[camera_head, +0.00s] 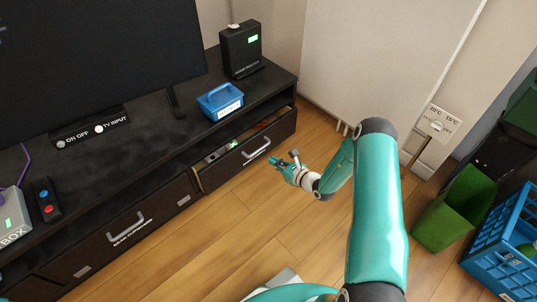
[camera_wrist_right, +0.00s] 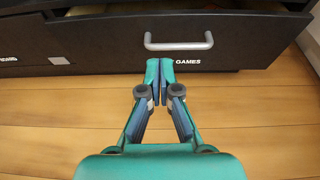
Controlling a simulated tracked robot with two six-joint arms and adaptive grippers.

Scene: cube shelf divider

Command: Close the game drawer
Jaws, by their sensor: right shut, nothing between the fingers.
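The game drawer (camera_head: 220,174) is the right-hand drawer of the dark TV cabinet. It stands partly open, with some items visible inside behind its front. Its grey handle (camera_head: 257,153) faces the room, and in the right wrist view the handle (camera_wrist_right: 178,46) sits above a label reading "GAMES", partly hidden by a finger. My right gripper (camera_head: 276,161) is just in front of the drawer front. In the wrist view the gripper (camera_wrist_right: 160,72) is shut and empty, its fingertips below the handle and close to the front; contact cannot be told. My left gripper is out of view.
A second drawer (camera_head: 122,238) to the left looks shut. A blue box (camera_head: 220,101) and a black router (camera_head: 241,50) stand on the cabinet top. A green bin (camera_head: 453,210) and a blue crate (camera_head: 509,248) are at the right. The wooden floor before the drawer is clear.

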